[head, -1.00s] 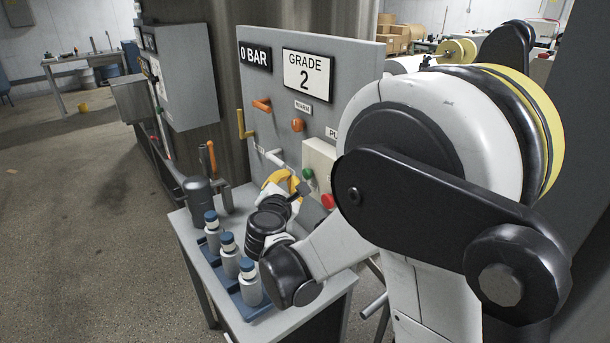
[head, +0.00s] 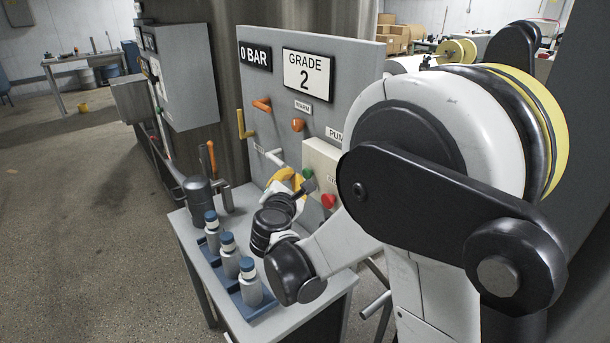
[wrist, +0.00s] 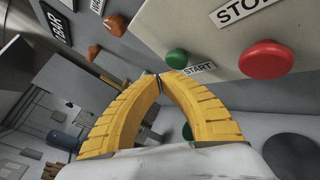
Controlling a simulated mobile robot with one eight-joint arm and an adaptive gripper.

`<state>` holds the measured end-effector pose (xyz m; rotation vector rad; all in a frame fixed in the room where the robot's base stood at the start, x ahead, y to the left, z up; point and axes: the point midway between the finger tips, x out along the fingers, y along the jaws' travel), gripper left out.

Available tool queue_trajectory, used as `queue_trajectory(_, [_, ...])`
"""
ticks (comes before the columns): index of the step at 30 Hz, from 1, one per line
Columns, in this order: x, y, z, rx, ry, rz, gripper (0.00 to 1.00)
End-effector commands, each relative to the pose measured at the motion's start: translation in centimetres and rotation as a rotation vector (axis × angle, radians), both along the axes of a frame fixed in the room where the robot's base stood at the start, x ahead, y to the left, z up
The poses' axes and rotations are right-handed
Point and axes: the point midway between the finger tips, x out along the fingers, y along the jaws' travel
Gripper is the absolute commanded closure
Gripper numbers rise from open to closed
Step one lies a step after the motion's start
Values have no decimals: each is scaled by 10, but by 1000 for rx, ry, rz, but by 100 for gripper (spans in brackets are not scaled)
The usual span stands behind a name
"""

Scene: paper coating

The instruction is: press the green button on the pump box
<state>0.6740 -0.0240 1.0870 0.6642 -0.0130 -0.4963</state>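The cream pump box (head: 317,156) is mounted on the upright grey panel, partly hidden behind my arm in the head view. Its green button (head: 308,173) shows just above my wrist. In the wrist view the green button (wrist: 177,58) sits beside a START label, left of the red button (wrist: 266,59) on the box (wrist: 215,35). My yellow gripper (wrist: 158,80) has its two fingertips together with nothing visible between them. The tips appear just below and left of the green button in the wrist view; contact cannot be made out. The head view shows part of the gripper (head: 287,177).
Several blue-capped bottles (head: 229,255) stand in a blue tray on the grey table, below my arm. A dark grey canister (head: 198,195) stands behind them. Orange, yellow and white handles (head: 262,104) stick out from the panel left of the box.

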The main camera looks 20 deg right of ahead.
Motion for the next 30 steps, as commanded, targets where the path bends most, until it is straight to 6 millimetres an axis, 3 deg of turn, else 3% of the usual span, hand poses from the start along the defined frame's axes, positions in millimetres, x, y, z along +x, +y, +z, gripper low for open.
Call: queue_trajectory(30, [2, -8, 0, 0, 0, 0, 100])
